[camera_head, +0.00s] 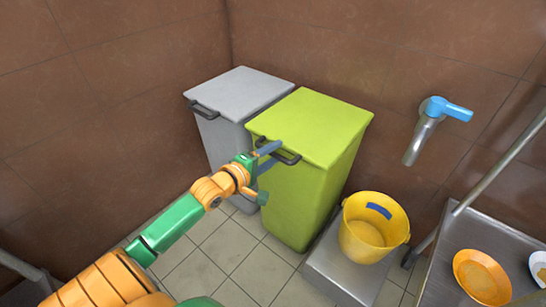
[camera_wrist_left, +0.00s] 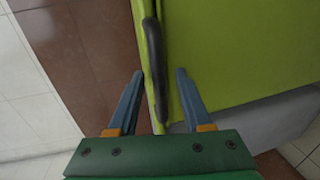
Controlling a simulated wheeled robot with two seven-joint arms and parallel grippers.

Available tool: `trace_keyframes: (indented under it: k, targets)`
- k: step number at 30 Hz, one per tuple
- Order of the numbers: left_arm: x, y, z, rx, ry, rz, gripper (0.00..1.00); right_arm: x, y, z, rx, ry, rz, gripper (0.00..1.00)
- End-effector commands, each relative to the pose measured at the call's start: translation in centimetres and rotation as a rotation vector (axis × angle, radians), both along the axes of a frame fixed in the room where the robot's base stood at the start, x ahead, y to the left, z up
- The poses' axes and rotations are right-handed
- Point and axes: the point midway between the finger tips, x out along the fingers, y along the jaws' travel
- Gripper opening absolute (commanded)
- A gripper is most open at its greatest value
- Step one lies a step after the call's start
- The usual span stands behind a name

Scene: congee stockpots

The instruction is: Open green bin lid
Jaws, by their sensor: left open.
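The green bin (camera_head: 303,193) stands against the wall with its lid (camera_head: 314,126) down. A dark handle (camera_head: 277,152) sits on the lid's front edge. In the left wrist view, the handle (camera_wrist_left: 154,70) runs up between the finger lines, with the green bin (camera_wrist_left: 235,50) to its right. My left gripper (camera_head: 266,157) is at the handle. Its blue fingers are open, one on each side of the handle in the left wrist view (camera_wrist_left: 159,73). I cannot tell whether they touch it. My right gripper is not in view.
A grey bin (camera_head: 240,92) with a closed lid stands left of the green one. A yellow bucket (camera_head: 372,232) sits on a grey block (camera_head: 338,268) to the right. A blue-handled tap (camera_head: 436,118) is on the wall. A metal table (camera_head: 447,250) holds an orange plate (camera_head: 481,279).

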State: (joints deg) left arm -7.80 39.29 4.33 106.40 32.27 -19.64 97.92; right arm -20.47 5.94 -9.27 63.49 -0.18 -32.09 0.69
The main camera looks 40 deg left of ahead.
Motion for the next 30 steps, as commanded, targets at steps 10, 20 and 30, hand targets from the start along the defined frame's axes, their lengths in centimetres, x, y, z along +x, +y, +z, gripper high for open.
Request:
trace_keyframes:
  k: [10, 20, 30]
  targets:
    - [0.23, -0.02, -0.02, 0.001, 0.0, 0.0, 0.36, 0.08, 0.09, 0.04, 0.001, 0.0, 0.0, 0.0]
    - [0.21, -0.02, -0.05, 0.001, 0.0, 0.0, 0.0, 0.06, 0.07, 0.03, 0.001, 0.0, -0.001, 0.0]
    - [0.21, -0.02, -0.06, 0.001, 0.001, 0.0, 0.0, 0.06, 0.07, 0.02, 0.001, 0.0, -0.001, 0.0]
